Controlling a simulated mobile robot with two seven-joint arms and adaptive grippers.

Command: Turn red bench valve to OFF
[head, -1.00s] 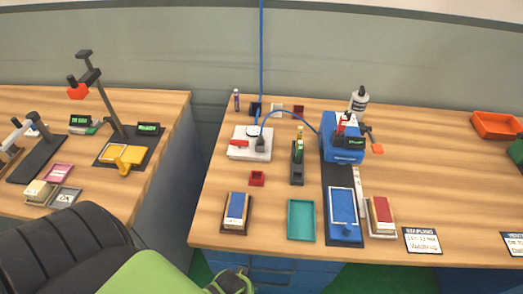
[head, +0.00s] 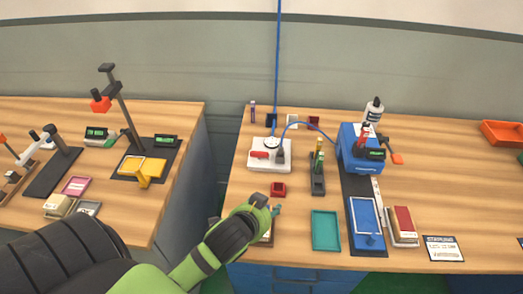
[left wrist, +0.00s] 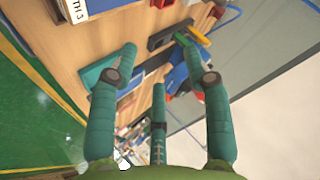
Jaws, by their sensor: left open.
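The red valve handle (head: 259,155) lies on a white block (head: 256,163) at the left of the right-hand table, beside a round gauge (head: 271,144). A blue hose runs from there to a blue machine. My left gripper (head: 276,209) is over the table's front left part, in front of the red valve and apart from it. In the left wrist view its teal fingers (left wrist: 168,68) are spread with nothing between them. The valve cannot be clearly made out in that view. My right gripper is not in view.
A small red holder (head: 278,190) stands between my left gripper and the valve block. A dark stand (head: 317,178), a teal tray (head: 326,231) and the blue machine (head: 358,150) stand to the right. A gap separates the two tables.

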